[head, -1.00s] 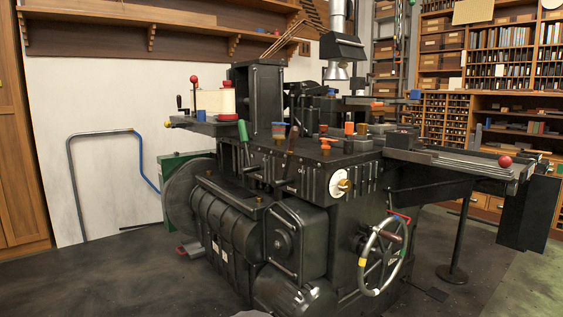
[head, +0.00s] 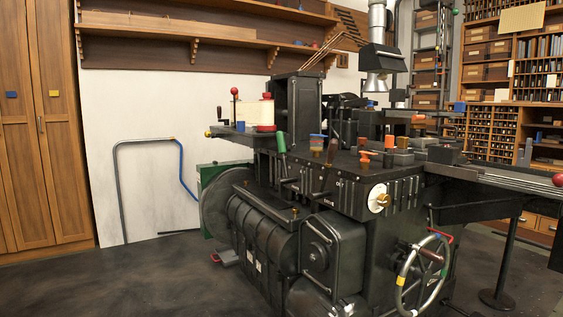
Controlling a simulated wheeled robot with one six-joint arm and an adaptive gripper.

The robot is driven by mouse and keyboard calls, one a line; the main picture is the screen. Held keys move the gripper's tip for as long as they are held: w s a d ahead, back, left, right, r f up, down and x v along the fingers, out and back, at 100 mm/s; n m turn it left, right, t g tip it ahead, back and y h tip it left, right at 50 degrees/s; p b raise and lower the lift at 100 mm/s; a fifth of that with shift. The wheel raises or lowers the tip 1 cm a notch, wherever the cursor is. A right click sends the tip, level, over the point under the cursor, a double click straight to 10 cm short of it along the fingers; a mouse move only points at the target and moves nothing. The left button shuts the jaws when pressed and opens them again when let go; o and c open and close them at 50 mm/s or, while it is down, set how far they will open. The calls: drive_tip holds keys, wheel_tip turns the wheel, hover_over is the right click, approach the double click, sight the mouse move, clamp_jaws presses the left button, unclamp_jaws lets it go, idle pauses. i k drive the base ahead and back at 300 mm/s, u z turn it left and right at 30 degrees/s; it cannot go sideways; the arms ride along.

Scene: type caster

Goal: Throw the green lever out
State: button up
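The green lever (head: 281,142) stands upright on the front left part of the black type caster (head: 360,163). Its green grip is at the top, and its lower shaft runs down to the machine's front edge. A second lever with a brown grip (head: 331,151) stands to its right. My gripper is not in the head view, so I cannot see its state or its distance from the lever.
A handwheel (head: 422,273) juts from the machine's front right. A dark rail with a red knob (head: 557,180) extends right. A red pedal (head: 225,257) lies low at the left. The dark floor (head: 130,275) at front left is clear. Wooden cabinets (head: 45,130) stand far left.

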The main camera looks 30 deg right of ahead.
sight(280, 135)
drive_tip(key=k, duration=0.6)
drive_tip(key=z, duration=0.8)
drive_tip(key=i, duration=0.6)
drive_tip(key=z, duration=0.5)
drive_tip(key=i, duration=0.75)
drive_tip(key=u, duration=0.3)
